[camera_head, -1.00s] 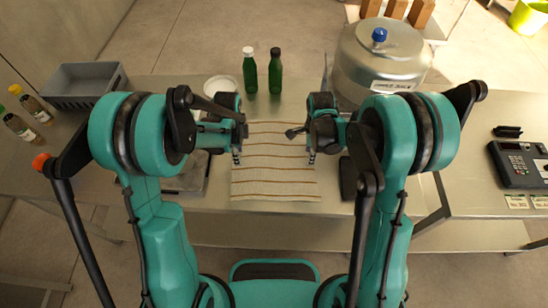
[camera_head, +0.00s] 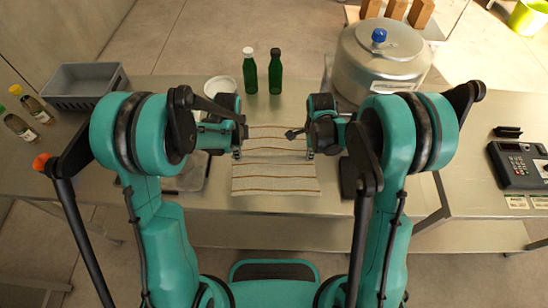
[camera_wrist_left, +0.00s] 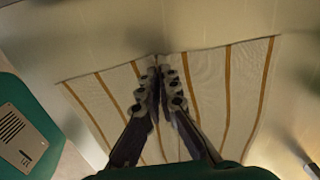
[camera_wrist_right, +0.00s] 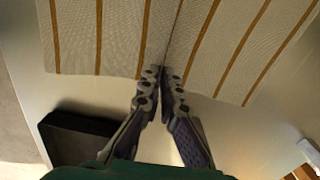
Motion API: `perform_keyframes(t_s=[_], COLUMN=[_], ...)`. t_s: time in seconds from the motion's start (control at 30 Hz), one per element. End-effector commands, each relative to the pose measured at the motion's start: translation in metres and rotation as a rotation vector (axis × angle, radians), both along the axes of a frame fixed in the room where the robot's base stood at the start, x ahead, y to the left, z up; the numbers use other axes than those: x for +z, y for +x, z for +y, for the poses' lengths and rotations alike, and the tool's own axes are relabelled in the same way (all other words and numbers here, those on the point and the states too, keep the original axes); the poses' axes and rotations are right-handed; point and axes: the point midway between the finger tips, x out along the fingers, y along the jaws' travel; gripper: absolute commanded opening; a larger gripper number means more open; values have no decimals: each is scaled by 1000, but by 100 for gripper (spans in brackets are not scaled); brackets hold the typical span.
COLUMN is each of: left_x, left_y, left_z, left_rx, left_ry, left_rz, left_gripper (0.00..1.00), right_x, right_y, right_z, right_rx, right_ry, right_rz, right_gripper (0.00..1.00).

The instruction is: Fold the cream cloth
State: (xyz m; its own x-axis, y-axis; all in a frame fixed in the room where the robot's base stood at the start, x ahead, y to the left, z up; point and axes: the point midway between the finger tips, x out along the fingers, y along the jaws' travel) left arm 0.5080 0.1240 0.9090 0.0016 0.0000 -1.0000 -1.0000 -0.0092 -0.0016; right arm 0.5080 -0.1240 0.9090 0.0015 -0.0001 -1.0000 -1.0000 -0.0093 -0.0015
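The cream cloth (camera_head: 275,180) with brown stripes lies on the metal table in front of me. A raised crease runs across its middle between my two grippers. My left gripper (camera_head: 238,154) is at the cloth's left edge, its fingers shut on the crease; in the left wrist view the fingertips (camera_wrist_left: 158,66) pinch the cloth (camera_wrist_left: 210,85). My right gripper (camera_head: 310,154) is at the right edge, its fingertips (camera_wrist_right: 162,72) shut on the same crease of cloth (camera_wrist_right: 120,35). The cloth spreads on both sides of the crease. My arms partly hide its far corners.
A white plate (camera_head: 220,86) and two green bottles (camera_head: 250,72) (camera_head: 276,74) stand beyond the cloth. A large metal pot (camera_head: 381,62) is at the back right. A grey crate (camera_head: 84,87) is at left.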

Motion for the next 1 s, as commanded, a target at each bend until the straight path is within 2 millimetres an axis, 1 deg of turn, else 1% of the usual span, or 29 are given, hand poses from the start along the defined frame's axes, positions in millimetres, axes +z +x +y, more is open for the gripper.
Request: perform_keyframes(t_s=[0.73,0.87,1.0], left_x=[0,4,14], left_y=[0,0,0], left_z=[0,0,0], left_rx=[0,0,0], left_ry=[0,0,0], left_rz=[0,0,0], left_gripper=[0,0,0], right_x=[-1,4,14], right_y=[0,0,0], right_z=[0,0,0], right_rx=[0,0,0], right_ry=[0,0,0], right_rz=[0,0,0], right_gripper=[0,0,0])
